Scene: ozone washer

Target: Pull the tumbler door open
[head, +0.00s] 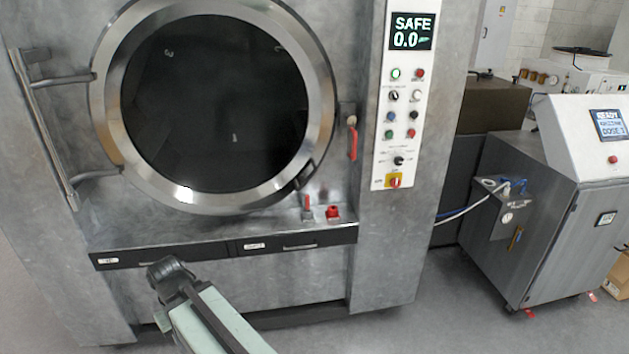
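The tumbler door (318,100) is a round metal ring around dark glass on the front of the large grey washer. It looks shut against the machine. Two bent hinge arms (70,79) join its left side to a vertical bar (45,135). A small dark latch piece sits at the ring's lower right. A red lever (352,142) is on the panel just right of the ring.
A control panel (400,150) with a display reading SAFE 0.0 is right of the door. Two dark drawers (180,255) run below it, with red valves (333,213) above them. A wheeled grey cabinet (530,245) stands at right. Floor between is clear.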

